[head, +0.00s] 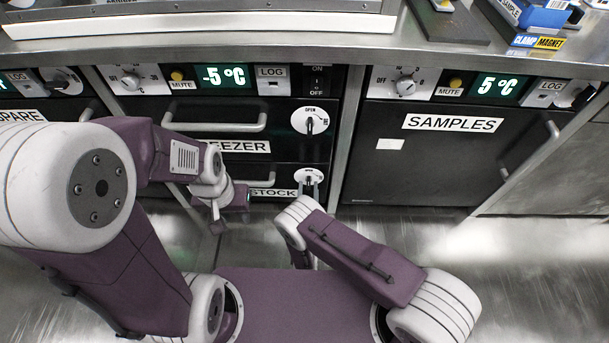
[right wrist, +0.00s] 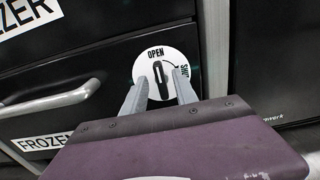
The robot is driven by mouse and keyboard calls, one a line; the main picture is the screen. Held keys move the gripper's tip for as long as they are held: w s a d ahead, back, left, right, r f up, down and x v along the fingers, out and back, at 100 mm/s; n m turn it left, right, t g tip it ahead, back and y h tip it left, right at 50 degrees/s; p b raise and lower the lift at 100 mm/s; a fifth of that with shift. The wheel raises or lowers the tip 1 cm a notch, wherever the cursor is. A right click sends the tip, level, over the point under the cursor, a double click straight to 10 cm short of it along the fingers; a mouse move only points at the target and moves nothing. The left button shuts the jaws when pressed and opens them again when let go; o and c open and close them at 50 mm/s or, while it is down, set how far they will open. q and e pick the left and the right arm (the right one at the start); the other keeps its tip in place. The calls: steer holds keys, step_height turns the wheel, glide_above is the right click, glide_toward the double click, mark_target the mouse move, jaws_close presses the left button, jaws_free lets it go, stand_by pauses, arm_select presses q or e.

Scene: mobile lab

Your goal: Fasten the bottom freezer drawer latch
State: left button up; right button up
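The bottom freezer drawer latch is a white round dial (head: 309,176) with a dark knob, at the right end of the lower freezer drawer. In the right wrist view the dial (right wrist: 167,62) reads OPEN at the top and SHUT at the right, and its knob (right wrist: 158,72) stands nearly upright, towards OPEN. My right gripper (head: 309,190) is at the dial. Its two grey fingers (right wrist: 161,84) are spread, one on each side of the knob's lower end; I cannot tell whether they touch it. My left gripper (head: 217,222) hangs before the freezer, its fingers unclear.
The upper freezer drawer has its own latch dial (head: 310,121) and a bar handle (head: 220,125). The lower drawer's handle (right wrist: 55,98) lies left of my right gripper. A SAMPLES cabinet (head: 440,160) stands at the right. The counter edge (head: 240,55) runs above.

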steer(key=shift+w, duration=0.5)
jaws_close()
arm_select(q)
steer(key=shift+w+a, duration=0.2)
steer(key=shift+w, duration=0.25)
steer(key=shift+r, duration=0.25)
arm_select(e)
steer(key=shift+r+m, duration=0.1)
steer(key=shift+m, duration=0.2)
steer(key=m+p, duration=0.2)
steer(key=shift+d+m, duration=0.15)
steer(key=shift+m, duration=0.25)
arm_select(q)
step_height(320, 180, up, 6)
steer(key=p, duration=0.5)
steer(key=shift+r, duration=0.25)
arm_select(e)
steer(key=shift+d+f+m, duration=0.1)
steer(key=shift+f+m, duration=0.05)
steer(key=shift+m, duration=2.25)
steer(key=shift+d+f+m, duration=0.15)
steer(key=shift+f+m, duration=0.05)
steer(key=shift+m, duration=2.2)
steer(key=shift+d+f+m, duration=0.1)
steer(key=shift+f+m, duration=0.05)
steer(key=shift+m, duration=2.25)
